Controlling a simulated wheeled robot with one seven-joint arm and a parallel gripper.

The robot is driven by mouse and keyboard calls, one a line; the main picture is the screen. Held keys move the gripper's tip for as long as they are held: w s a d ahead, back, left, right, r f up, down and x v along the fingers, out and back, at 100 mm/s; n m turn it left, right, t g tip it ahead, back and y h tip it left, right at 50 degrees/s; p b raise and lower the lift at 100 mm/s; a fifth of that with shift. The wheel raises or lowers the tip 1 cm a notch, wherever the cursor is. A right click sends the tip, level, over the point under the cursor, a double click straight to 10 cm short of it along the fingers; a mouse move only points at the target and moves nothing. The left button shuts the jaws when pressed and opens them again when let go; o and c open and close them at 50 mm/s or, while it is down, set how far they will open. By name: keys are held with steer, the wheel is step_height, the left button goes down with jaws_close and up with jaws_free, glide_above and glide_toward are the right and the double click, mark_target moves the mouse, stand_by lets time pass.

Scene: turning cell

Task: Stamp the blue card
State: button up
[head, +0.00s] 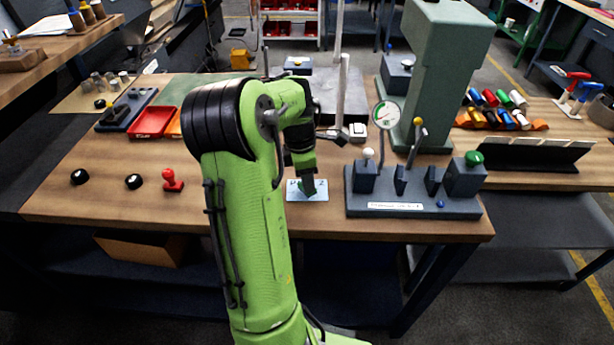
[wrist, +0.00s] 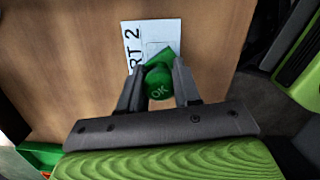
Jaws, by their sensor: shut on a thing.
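A pale blue card (head: 321,190) lies flat on the wooden bench below my arm. The wrist view shows the card (wrist: 132,38) whiter, with the printed letters "RT 2" on it and a framed box. My gripper (wrist: 159,80) is shut on a green stamp (wrist: 158,88) marked "OK" on its top. The stamp's green base is over the framed box of the card; whether it touches the card cannot be told. In the head view my gripper (head: 307,186) is low over the card and hides part of it and the stamp.
A red stamp (head: 172,180) stands left, beside two black round pieces (head: 134,181). A red tray (head: 151,122) is further back. A grey fixture (head: 412,206) with levers and a dial gauge (head: 387,114) is close right of the card. A green press-like column (head: 432,70) stands behind it.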

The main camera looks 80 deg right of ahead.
steer(key=shift+f+b, duration=0.35)
steer(key=shift+f, duration=0.25)
stand_by(1.1)
steer(key=shift+r, duration=0.1)
step_height(320, 180, up, 7)
steer(key=p, duration=0.6)
steer(key=shift+r, duration=0.1)
